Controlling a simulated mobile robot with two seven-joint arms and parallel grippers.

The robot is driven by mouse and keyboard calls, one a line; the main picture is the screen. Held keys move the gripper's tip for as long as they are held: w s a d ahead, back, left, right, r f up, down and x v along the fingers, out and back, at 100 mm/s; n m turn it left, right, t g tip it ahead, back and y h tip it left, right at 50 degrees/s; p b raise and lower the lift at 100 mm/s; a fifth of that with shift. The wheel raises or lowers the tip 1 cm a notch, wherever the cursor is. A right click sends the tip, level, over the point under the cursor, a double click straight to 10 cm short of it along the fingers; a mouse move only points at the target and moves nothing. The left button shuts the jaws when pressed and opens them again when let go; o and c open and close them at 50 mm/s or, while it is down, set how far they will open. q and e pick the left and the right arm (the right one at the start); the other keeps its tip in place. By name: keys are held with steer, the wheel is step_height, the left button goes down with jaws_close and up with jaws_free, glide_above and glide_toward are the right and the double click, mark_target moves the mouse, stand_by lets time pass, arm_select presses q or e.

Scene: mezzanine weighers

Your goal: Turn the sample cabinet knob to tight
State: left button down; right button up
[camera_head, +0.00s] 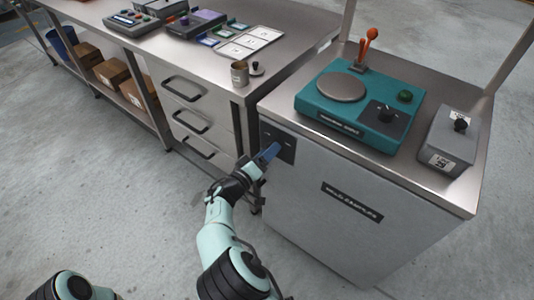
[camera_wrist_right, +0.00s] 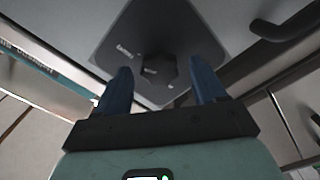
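The sample cabinet (camera_head: 330,215) is a grey metal cabinet with a dark label on its front. A dark plate (camera_head: 288,146) sits at the upper left of that front; in the right wrist view the plate (camera_wrist_right: 133,37) carries small pale markings too blurred to read. The dark knob (camera_wrist_right: 158,70) is at the plate's middle; my gripper hides it in the head view. My right gripper (camera_head: 271,152) is in front of the plate. In the right wrist view its blue fingers (camera_wrist_right: 161,85) are apart on either side of the knob, with gaps visible. My left gripper is out of view.
A teal scale (camera_head: 352,108) and a grey box with a black knob (camera_head: 449,138) stand on the cabinet top. To the left is a bench with drawers (camera_head: 190,121), whose handles stick out. The floor in front is clear.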

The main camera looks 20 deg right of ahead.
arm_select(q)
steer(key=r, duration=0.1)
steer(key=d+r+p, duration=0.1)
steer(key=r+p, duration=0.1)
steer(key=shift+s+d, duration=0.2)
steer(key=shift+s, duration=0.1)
arm_select(e)
steer(key=v, duration=1.3)
steer(key=shift+s, duration=0.15)
steer(key=shift+a, duration=0.1)
